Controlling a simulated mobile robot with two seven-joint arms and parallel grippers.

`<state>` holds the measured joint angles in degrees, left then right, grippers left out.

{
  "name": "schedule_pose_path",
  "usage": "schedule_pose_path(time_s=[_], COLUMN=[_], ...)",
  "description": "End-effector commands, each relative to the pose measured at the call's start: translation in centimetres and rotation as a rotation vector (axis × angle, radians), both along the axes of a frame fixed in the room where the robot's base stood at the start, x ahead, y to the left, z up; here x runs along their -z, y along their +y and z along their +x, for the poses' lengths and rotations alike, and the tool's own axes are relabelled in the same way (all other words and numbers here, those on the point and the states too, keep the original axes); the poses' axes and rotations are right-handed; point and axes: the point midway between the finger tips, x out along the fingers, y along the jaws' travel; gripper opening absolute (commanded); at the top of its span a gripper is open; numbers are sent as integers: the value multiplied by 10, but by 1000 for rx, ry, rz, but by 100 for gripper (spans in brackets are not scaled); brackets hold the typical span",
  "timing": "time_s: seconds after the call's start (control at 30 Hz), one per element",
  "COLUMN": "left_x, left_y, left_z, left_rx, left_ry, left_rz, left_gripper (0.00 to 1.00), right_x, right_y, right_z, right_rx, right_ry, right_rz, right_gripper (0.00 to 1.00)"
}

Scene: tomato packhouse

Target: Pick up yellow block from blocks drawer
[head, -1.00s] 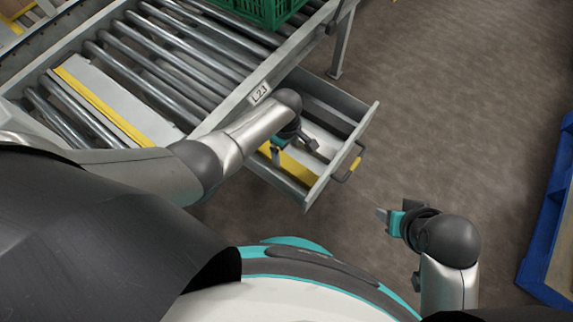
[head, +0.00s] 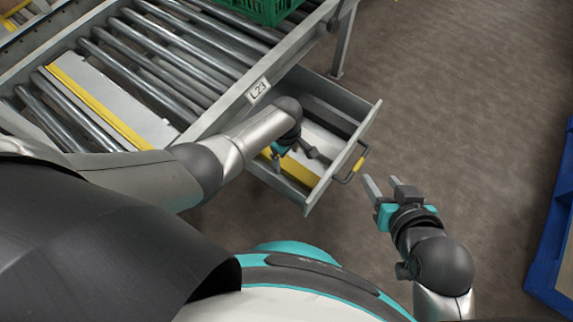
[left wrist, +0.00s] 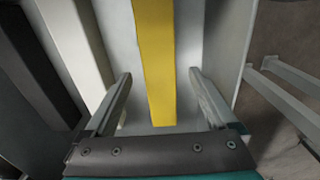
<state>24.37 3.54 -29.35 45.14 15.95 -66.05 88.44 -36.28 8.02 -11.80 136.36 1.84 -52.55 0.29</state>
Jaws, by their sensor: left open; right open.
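The drawer (head: 366,124) stands pulled out from under the roller conveyor. A long yellow block (head: 287,173) lies on its pale floor; in the left wrist view the yellow block (left wrist: 154,55) runs away from me between the fingers. My left gripper (head: 297,157) is in or just over the drawer, open, with one finger on each side of the block's near end and a gap on both sides. The arm hides part of the drawer in the head view. My right gripper (head: 382,190) is open and empty, outside the drawer, right of its handle (head: 352,168).
The roller conveyor (head: 150,50) carries a green crate (head: 262,8) and a pale panel with a yellow strip (head: 100,105). The drawer walls stand close around my left gripper. A blue frame (head: 550,235) is at far right. Brown floor between is clear.

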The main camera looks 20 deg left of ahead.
Motion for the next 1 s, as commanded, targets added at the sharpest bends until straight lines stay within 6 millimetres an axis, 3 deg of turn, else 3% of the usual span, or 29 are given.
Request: schedule_pose_path(time_s=[0.53,1.0], left_x=[19,36], left_y=[-1,-1], left_z=[0,0], left_rx=[0,1], left_ry=[0,0], left_rz=[0,1], left_gripper=[91,91], right_x=[-6,-22], right_y=[34,54], right_z=[13,10], right_rx=[-28,-26], right_ry=[-265,-488], right_rz=[145,281], right_gripper=[50,50])
